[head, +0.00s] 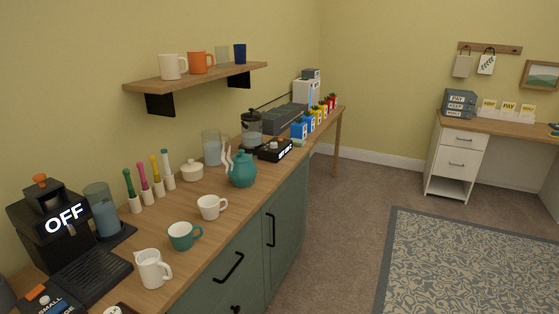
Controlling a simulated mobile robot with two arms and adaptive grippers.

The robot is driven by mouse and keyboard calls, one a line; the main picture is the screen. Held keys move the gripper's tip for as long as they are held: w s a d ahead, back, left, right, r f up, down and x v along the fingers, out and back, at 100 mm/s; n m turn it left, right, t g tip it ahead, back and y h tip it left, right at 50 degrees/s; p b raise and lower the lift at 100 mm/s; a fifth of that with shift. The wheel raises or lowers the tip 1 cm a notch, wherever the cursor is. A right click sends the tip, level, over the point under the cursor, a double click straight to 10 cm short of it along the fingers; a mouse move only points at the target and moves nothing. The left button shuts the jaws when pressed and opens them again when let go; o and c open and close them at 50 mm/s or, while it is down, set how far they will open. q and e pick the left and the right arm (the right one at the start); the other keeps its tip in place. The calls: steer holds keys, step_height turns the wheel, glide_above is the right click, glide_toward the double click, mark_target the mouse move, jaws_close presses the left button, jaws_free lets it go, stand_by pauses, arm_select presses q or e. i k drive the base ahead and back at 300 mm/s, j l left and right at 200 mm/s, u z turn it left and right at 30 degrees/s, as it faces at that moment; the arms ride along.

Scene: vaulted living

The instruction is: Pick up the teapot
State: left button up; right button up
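The teapot (242,170) is teal with a round body and a lid, and stands upright on the wooden counter (178,206). Pale wisps like steam rise at its left side, by the spout. A white cup (211,206) and a teal cup (184,235) stand nearer on the counter. Neither of my grippers shows in the head view.
A black machine marked OFF (66,219) and a white pitcher (152,268) stand at the near left. A small black device (275,150) sits just behind the teapot. A wall shelf (197,77) with mugs hangs above. Open carpet (330,225) lies right of the counter.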

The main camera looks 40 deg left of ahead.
mark_target(240, 176)
steer(key=i+u, duration=0.1)
steer(key=i, duration=0.4)
steer(key=i+l+u, duration=0.1)
steer(key=i, duration=0.4)
steer(key=i+l+u, duration=0.1)
steer(key=i, duration=0.4)
steer(key=i+l+u, duration=0.15)
steer(key=i, duration=0.35)
